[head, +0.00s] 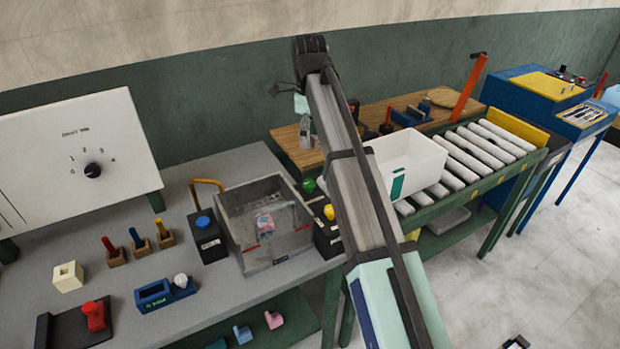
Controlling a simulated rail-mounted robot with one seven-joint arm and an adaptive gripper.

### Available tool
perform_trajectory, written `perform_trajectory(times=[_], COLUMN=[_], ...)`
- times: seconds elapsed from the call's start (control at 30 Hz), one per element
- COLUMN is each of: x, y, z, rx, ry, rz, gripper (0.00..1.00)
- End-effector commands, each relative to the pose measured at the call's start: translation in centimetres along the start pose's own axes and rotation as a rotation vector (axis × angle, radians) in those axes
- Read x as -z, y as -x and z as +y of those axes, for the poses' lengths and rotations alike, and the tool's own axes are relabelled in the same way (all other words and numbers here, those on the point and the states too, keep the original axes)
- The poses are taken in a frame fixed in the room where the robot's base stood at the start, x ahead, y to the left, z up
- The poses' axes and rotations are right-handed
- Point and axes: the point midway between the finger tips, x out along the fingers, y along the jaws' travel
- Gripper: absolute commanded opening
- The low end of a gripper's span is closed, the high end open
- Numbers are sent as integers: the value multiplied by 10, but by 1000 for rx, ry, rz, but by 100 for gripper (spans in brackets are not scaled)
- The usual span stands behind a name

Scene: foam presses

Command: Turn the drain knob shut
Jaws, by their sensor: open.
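I cannot tell for sure which knob is the drain knob. A green knob (308,185) sits at the right side of the clear-walled tank (245,262), close to my arm. A blue knob (203,221) tops a black box left of the tank, and a yellow knob (329,212) tops a black box on its right. A black dial (92,170) with numbers around it is on the white panel.
Several coloured-handled tools, a blue holder (165,294) and a red-handled piece (94,316) stand on the grey bench. A white bin (408,160) sits on the roller conveyor (490,146). My arm crosses the middle of the view.

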Motion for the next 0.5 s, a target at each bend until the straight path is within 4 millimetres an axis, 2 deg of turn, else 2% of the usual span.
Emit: perform_trajectory(times=[0.5], x=[1], y=[-95], z=[2], rx=[-2], ry=[3], rz=[0], gripper=[64])
